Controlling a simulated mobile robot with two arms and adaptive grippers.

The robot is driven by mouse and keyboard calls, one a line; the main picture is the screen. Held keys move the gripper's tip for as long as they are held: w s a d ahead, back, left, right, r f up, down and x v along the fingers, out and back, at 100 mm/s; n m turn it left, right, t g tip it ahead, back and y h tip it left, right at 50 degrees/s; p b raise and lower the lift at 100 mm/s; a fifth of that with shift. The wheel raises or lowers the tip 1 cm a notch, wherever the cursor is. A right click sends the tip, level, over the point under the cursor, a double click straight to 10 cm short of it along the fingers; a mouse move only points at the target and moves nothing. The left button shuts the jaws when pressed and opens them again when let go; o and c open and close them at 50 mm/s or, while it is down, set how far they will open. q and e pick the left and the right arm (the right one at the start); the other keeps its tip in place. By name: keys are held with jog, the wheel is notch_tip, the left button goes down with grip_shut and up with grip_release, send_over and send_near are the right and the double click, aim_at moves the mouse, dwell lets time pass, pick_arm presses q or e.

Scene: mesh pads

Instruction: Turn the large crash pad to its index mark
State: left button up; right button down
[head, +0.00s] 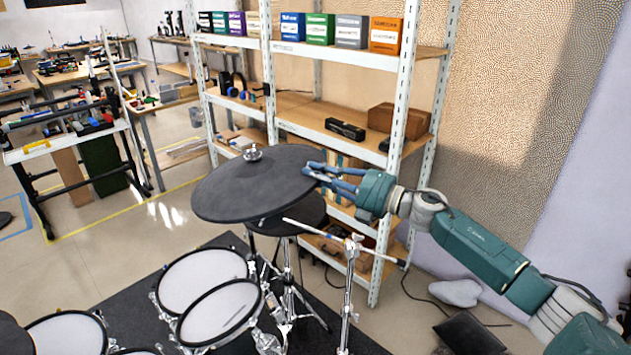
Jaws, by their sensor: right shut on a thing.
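The large crash pad (250,188) is a dark round cymbal pad in the middle of the head view. It sits tilted on a stand, with a silver wing-nut fitting (253,153) near its far edge. My right gripper (312,172) comes in from the right and is shut on the pad's right rim. The fingers cover a small part of that rim. I cannot make out an index mark. My left gripper does not show.
A smaller dark pad (297,217) sits just below the crash pad. White mesh drum pads (202,278) stand below left on a dark mat. A chrome stand (347,300) with a boom rises near my right arm. A shelf rack (398,105) with boxes stands close behind.

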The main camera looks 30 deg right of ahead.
jog(key=shift+w+d, duration=0.2)
jog(key=shift+w, duration=0.05)
jog(key=shift+r, duration=0.1)
jog(key=c, duration=1.6)
grip_release()
jog(key=shift+v, duration=6)
jog(key=shift+w+d+r, duration=0.1)
